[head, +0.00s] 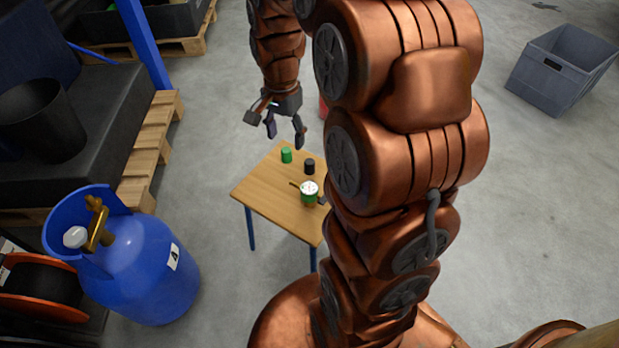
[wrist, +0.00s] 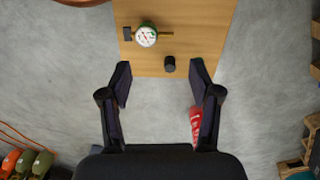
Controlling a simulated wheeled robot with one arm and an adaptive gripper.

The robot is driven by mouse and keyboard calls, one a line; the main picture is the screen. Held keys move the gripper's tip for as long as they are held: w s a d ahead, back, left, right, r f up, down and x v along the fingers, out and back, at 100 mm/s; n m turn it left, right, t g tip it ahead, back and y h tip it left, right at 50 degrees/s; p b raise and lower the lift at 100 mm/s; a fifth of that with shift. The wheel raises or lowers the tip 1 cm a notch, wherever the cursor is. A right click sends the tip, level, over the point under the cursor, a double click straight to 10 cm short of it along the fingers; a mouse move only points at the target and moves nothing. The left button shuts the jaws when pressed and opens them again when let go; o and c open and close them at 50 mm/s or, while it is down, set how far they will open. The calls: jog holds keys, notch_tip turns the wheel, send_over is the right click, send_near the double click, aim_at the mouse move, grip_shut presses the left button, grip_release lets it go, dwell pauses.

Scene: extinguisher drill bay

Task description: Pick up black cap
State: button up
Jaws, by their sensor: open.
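The black cap (head: 309,166) is a small dark cylinder standing on a small wooden table (head: 262,195). In the wrist view the black cap (wrist: 169,64) stands near the table edge closest to my gripper, between the fingertips in the picture and nearer the right one. My gripper (head: 285,130) hangs above the far edge of the table, fingers pointing down. It is open and empty, and its two fingers (wrist: 161,70) are spread wide in the wrist view. It does not appear to touch the cap.
A green cap (head: 286,155) stands left of the black one. A round gauge with a green body (head: 309,188) stands nearer the camera. A blue gas cylinder (head: 140,262) is at left, a grey crate (head: 545,82) at right. A red object (wrist: 195,125) is on the floor below.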

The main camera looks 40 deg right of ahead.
aim_at(308, 162)
jog(key=w+d+f+m+b, duration=0.2)
jog(key=d+f+b, duration=0.1)
jog(key=f, duration=0.3)
jog(key=w+d+f+m+b, duration=0.2)
jog(key=w+d+f+b, duration=0.1)
jog(key=f, duration=0.3)
jog(key=w+d+f+m+b, duration=0.2)
jog(key=d+f+b, duration=0.2)
jog(key=f, duration=0.2)
jog(key=shift+w+d+f+m+t+b, duration=0.25)
jog(key=shift+d+f+m+t+b, duration=0.05)
jog(key=shift+d+m+b, duration=0.1)
notch_tip(308, 162, down, 2)
jog(key=shift+d+f+b, duration=0.1)
jog(key=shift+b, duration=0.2)
jog(key=shift+s+d+f+b, duration=0.15)
jog(key=shift+f+b, duration=0.5)
jog(key=shift+f, duration=0.7)
jog(key=shift+s+d+f+b, duration=0.15)
jog(key=shift+f+b, duration=0.5)
jog(key=shift+f, duration=0.65)
jog(key=shift+a, duration=0.1)
jog(key=c, duration=0.9)
jog(key=shift+r, duration=0.15)
notch_tip(308, 162, up, 10)
jog(key=p, duration=0.3)
jog(key=shift+p, duration=0.3)
